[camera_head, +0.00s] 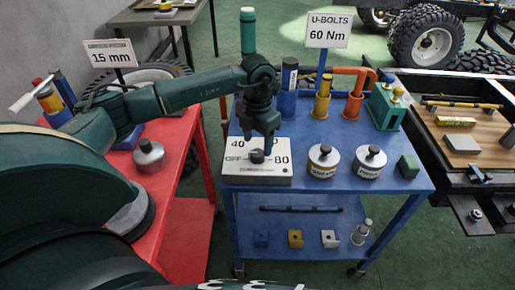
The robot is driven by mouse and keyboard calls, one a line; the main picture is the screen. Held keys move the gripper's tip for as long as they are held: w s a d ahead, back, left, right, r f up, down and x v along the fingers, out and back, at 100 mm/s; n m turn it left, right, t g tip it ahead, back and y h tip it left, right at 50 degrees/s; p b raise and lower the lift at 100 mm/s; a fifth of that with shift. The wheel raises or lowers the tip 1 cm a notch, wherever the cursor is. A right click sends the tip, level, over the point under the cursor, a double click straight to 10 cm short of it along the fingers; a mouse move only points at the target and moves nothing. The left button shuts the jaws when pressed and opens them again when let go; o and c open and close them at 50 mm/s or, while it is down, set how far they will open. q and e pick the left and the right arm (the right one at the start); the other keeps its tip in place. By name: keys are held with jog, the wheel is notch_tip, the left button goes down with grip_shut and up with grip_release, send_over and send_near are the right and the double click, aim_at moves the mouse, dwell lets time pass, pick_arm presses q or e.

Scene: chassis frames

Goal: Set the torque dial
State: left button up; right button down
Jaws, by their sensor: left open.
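The torque dial is a white box (237,171) with a black knob (257,157) on its top face. Its face reads 40, 80 and OFF. It sits at the left front of the blue cart's top (309,140). My left gripper (268,148) points down over the box, with its fingertips at or just above the knob. It is open. I cannot tell whether the fingers touch the knob, and the gripper hides part of the face. A sign (328,31) reads U-BOLTS 60 Nm. My right gripper is not in view.
Two round silver-and-black weights (323,162) and a green block (409,166) stand right of the dial. Upright tools (321,97) and a green fixture (385,107) stand behind. A red table (173,175) with a 15 mm sign (110,54) is at left. A dark workbench (455,146) is at right.

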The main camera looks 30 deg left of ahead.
aim_at(257, 152)
pick_arm(q)
jog(key=shift+f, duration=2)
jog(key=shift+c, duration=0.4)
jog(key=c, duration=0.9)
